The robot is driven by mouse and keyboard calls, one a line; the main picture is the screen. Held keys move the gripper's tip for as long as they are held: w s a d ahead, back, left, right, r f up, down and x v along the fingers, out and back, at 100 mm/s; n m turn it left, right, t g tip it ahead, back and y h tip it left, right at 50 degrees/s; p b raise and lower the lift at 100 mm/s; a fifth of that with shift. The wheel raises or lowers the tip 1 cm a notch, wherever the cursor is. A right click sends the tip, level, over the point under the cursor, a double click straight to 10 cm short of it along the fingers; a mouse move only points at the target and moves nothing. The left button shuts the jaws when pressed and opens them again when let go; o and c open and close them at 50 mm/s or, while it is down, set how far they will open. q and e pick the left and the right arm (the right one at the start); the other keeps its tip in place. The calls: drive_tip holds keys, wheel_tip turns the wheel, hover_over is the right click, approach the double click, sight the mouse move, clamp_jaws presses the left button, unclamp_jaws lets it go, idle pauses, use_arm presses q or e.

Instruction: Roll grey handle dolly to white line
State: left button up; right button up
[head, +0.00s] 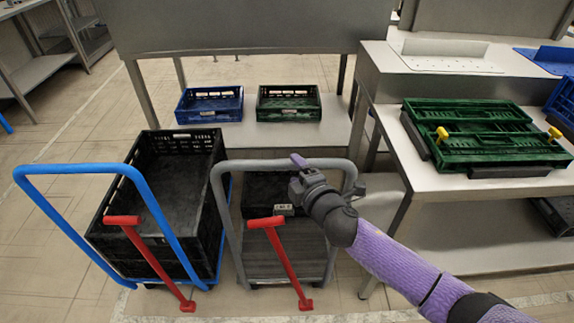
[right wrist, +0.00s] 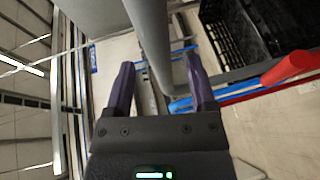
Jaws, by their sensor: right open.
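The grey handle dolly (head: 219,215) stands in the middle of the head view. Its grey tube handle rises in a loop, and a dark crate (head: 262,188) sits at the back of its deck. My right gripper (head: 299,164) is at the top bar of that handle. In the right wrist view the grey tube (right wrist: 150,40) runs between the two purple fingers of my right gripper (right wrist: 160,66), which are open around it. A pale white line (head: 400,314) crosses the floor along the bottom of the head view. My left gripper is not in view.
A blue-handled dolly (head: 30,188) with a black crate (head: 128,205) stands close on the left. Red levers (head: 281,262) stick up at both dollies' near ends. A steel table (head: 440,185) with green crates (head: 480,135) is on the right. Bare floor lies in front.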

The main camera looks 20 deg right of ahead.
sight(293, 168)
drive_tip(key=x, duration=0.3)
drive_tip(key=shift+w+f+b, duration=0.1)
drive_tip(key=shift+w+b, duration=0.1)
drive_tip(key=shift+b, duration=0.2)
clamp_jaws()
idle(1.1)
